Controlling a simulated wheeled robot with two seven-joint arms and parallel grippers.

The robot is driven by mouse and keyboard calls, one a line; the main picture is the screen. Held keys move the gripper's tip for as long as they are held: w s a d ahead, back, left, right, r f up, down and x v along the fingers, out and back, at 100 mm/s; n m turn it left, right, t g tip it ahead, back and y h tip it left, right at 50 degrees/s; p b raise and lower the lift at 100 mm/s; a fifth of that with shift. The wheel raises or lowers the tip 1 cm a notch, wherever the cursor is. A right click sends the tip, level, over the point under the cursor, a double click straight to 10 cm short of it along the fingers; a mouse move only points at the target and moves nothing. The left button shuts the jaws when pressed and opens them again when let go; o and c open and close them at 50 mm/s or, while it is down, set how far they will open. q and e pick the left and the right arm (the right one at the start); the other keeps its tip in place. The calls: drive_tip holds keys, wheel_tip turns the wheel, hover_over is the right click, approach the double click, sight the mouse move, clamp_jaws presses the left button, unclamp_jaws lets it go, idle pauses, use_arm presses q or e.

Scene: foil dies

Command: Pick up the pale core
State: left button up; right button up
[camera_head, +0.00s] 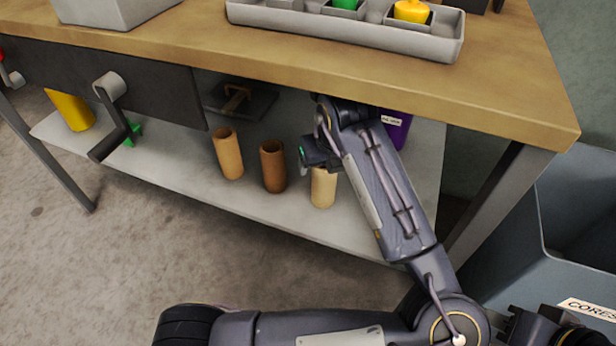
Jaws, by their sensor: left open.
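The pale core (323,190) is a light, cream-coloured cylinder standing upright on the grey lower shelf (300,213) under the bench. It is the rightmost of three cores. My left gripper (320,163) is open at the top of the pale core, its wrist reaching in under the bench edge. The gripper hides the core's upper end, and I cannot tell whether the fingers are around it or touch it. A dark brown core (272,166) stands just left of it, and a tan core (228,153) farther left.
The wooden bench top (300,62) overhangs the shelf. A purple container (396,130) stands behind my left forearm. A crank handle (112,115), a yellow object (70,110) and a green one (133,133) are at left. A grey bin (520,230) labelled CORES stands at right.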

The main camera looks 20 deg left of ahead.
use_arm(q)
drive_tip(key=c, duration=1.3)
drive_tip(key=shift+c, duration=0.2)
